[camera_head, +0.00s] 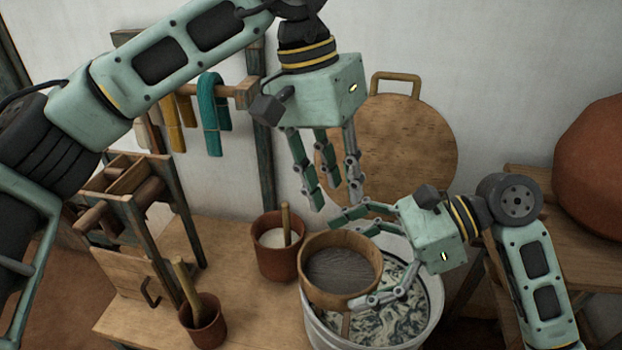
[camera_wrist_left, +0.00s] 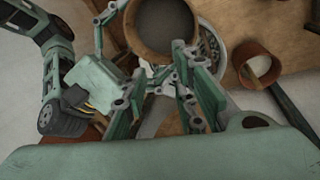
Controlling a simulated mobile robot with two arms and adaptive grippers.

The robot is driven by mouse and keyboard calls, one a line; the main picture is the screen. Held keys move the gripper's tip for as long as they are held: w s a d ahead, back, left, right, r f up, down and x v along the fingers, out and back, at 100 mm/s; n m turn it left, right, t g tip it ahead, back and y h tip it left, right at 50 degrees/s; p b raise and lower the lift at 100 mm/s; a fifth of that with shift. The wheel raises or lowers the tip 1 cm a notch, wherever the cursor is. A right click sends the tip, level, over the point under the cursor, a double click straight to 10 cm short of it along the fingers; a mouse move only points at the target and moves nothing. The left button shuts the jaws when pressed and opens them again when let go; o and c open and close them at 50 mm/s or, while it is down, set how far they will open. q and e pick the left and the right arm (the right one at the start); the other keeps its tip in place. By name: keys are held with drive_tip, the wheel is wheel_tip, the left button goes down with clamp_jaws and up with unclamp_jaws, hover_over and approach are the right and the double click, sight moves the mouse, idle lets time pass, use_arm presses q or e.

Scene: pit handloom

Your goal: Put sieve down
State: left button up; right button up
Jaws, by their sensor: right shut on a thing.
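The sieve (camera_head: 341,270), a round wooden rim with a dark grey mesh, is held over the left part of a pale bucket (camera_head: 432,325). My right gripper (camera_head: 362,262) is shut on the sieve's right side, fingers on its far and near edges. In the left wrist view, the sieve (camera_wrist_left: 166,26) shows at the top, with my right gripper beside it. My left gripper (camera_head: 335,195) hangs above and behind the sieve, its fingers apart and empty. The sieve's underside is hidden.
The bucket holds dark and pale marbled contents. A clay pot (camera_head: 275,262) with white contents and a stick stands left of the sieve. Another clay pot (camera_head: 203,330) with a handle stands nearer. The wooden table (camera_head: 240,310) has bare room between them. A round handled board (camera_head: 420,140) leans behind.

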sight(315, 256)
use_arm(q)
drive_tip(key=a+f, duration=0.1)
drive_tip(key=f, duration=0.3)
drive_tip(key=a+f+y, duration=0.1)
drive_tip(key=f, duration=0.3)
drive_tip(key=a+f+y, duration=0.1)
drive_tip(key=f, duration=0.3)
drive_tip(key=shift+s+f, duration=0.1)
drive_tip(key=shift+s, duration=0.05)
drive_tip(key=shift+c, duration=0.2)
drive_tip(key=shift+t, duration=0.3)
clamp_jaws()
use_arm(e)
drive_tip(key=o, duration=0.8)
drive_tip(key=shift+o, duration=0.2)
drive_tip(key=shift+d, duration=0.1)
